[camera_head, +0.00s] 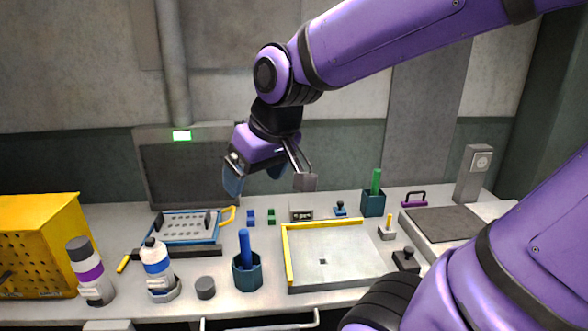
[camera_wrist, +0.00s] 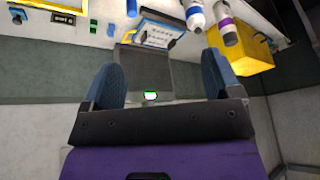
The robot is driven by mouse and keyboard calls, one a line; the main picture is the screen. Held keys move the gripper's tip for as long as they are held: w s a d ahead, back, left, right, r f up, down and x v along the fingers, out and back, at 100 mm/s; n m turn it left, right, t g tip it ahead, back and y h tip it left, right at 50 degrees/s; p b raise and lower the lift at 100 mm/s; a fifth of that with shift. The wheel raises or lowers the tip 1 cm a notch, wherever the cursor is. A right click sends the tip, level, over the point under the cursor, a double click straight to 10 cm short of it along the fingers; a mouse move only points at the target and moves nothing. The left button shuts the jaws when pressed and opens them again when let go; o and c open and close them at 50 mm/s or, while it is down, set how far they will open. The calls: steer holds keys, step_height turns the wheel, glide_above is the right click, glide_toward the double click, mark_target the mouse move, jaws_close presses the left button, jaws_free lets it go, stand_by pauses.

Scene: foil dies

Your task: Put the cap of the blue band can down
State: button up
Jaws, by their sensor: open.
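My gripper (camera_head: 255,174) is high above the back of the bench, far from the can and the cap. Its blue pads stand wide apart in the wrist view (camera_wrist: 162,68), with nothing held between them.
A purple band can (camera_head: 92,272) with a dark grey cap on stands to the left, before a yellow perforated box (camera_head: 42,240). A teal cup (camera_head: 247,272) with a blue handle stands right of the loose cap. A yellow-edged tray (camera_head: 340,262) lies further right.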

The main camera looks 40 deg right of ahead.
steer(key=s+d+r, duration=0.1)
steer(key=s+r, duration=0.1)
steer(key=s, duration=0.5)
steer(key=shift+s+d+r+m+h, duration=0.3)
steer(key=shift+s+d+r+h, duration=0.05)
steer(key=shift+r+h, duration=0.05)
steer(key=shift+c, duration=0.5)
